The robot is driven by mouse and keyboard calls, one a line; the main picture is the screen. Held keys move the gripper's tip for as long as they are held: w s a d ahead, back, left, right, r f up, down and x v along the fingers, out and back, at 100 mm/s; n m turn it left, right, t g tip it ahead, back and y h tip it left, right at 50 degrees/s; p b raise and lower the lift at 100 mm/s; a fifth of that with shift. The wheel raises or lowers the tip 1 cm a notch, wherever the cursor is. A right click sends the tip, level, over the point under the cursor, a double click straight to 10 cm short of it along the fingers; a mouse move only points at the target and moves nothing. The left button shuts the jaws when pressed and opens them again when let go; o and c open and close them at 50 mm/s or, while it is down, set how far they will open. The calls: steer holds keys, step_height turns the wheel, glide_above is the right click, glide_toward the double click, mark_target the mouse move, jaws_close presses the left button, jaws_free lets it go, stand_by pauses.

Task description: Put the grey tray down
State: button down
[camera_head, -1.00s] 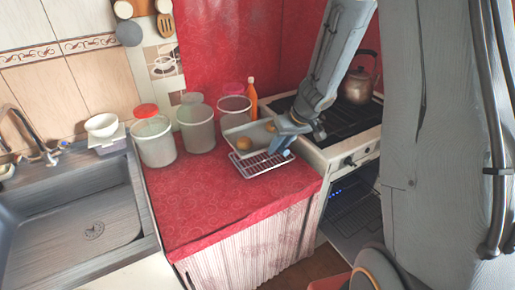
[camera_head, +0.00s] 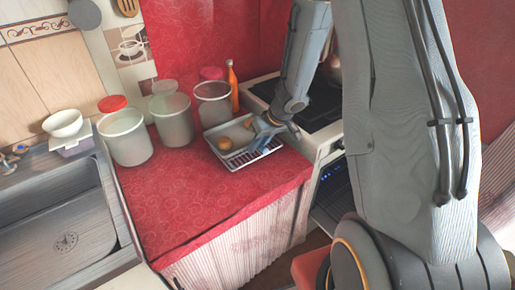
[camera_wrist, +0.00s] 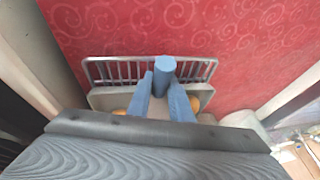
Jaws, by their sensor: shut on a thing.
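The grey tray (camera_head: 217,143) is over the red counter in the head view, with orange-brown round items (camera_head: 225,143) in it. My gripper (camera_head: 264,137) is at its right side, shut on the tray. A wire rack (camera_head: 246,157) shows along the tray's front edge. The tray overlaps the rack in the picture; whether it touches it I cannot tell. In the wrist view my gripper (camera_wrist: 164,80) hides the middle of the tray (camera_wrist: 103,98). The rack (camera_wrist: 115,70) shows beyond the tray, against the red cloth.
Several lidded clear canisters, one with a red lid (camera_head: 124,135), and an orange bottle (camera_head: 232,85) stand behind the tray. The stove (camera_head: 262,88) is at the right and the sink (camera_head: 65,215) at the left. The red cloth (camera_head: 190,205) is clear at the front left.

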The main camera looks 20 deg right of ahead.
steer(key=shift+f, duration=0.35)
steer(key=c, duration=1.6)
jaws_free()
